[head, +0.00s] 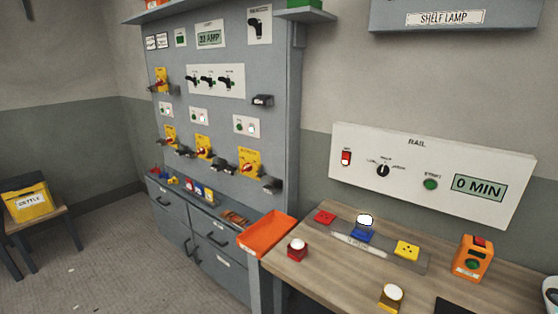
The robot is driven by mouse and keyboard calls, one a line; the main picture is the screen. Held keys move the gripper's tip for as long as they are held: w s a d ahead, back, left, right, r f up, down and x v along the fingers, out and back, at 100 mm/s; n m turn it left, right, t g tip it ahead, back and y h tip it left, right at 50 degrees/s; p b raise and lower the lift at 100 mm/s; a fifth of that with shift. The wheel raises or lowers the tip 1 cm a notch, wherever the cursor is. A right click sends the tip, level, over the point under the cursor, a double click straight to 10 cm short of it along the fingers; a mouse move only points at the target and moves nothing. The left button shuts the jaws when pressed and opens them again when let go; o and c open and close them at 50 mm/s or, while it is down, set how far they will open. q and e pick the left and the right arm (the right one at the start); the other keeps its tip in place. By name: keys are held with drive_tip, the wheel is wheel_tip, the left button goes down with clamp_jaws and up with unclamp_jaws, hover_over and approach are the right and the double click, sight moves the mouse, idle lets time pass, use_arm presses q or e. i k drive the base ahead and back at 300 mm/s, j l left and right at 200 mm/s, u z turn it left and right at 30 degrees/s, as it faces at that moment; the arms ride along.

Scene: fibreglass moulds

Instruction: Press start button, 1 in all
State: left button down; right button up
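A white panel marked RAIL (415,205) is on the wall at the right. It carries a round green button (430,184) under a small label that is too small to read for sure. To its left are a black rotary knob (383,170) and a red rocker switch (346,158). A display (479,187) on the panel reads 0 MIN. Small plates with green and pale buttons (246,125) are on the grey cabinet panel; their labels are not readable. Neither of my grippers is in view.
A wooden bench (330,280) stands below the panel, holding a red-based button box (297,249), a yellow block (407,250) and an orange box (473,257). An orange tray (267,234) is at its left end. A yellow case (28,202) sits on a stool.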

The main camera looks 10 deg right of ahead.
sight(429, 184)
drive_tip(key=z, duration=1.3)
